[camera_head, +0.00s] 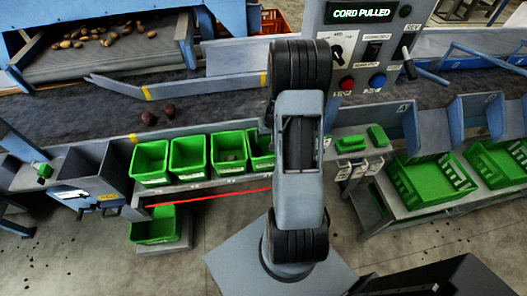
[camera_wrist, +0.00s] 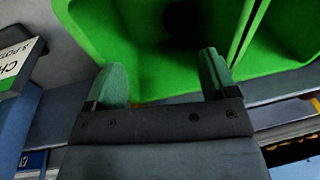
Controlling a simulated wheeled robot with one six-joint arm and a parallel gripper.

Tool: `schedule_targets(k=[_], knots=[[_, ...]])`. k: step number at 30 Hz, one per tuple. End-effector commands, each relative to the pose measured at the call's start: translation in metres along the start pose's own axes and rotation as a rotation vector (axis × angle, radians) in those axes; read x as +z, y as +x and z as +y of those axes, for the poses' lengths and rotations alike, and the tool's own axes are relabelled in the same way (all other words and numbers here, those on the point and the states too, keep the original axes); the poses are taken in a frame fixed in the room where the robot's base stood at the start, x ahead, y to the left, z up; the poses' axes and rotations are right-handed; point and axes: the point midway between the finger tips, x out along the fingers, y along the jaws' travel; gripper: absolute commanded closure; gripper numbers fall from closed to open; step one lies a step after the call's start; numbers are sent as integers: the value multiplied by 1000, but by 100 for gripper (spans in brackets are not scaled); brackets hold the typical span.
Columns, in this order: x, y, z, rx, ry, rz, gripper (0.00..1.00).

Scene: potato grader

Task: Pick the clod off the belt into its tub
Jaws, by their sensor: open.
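Two dark reddish-brown lumps (camera_head: 148,118) (camera_head: 170,111) lie close together on the dark belt (camera_head: 225,103) in the head view; I cannot tell whether either is a clod. A row of small green tubs (camera_head: 151,160) stands along the belt's near side, and one tub (camera_head: 208,153) holds nothing I can make out. My gripper (camera_wrist: 163,72) is open, its two green-tipped fingers apart with nothing between them, over a green tub (camera_wrist: 120,30) in the wrist view. A dark round patch (camera_wrist: 185,20) shows inside that tub; it may be a lump or shadow. My arm hides the gripper in the head view.
A control panel (camera_head: 362,50) reading "CORD PULLED" stands behind my arm. A red cord (camera_head: 210,196) runs below the tubs. Potatoes (camera_head: 100,35) lie on the feed table at upper left. Larger green crates (camera_head: 430,185) sit at right, and a blue-grey guide bar (camera_head: 190,85) crosses the belt.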

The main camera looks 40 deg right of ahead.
Motion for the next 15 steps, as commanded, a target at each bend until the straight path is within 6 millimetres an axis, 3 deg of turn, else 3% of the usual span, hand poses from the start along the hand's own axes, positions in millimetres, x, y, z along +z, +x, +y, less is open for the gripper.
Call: schedule_targets(k=[7, 15], knots=[[-1, -16, 0, 0, 0, 4, 21], [-1, -70, 1, 1, 0, 6, 21]])
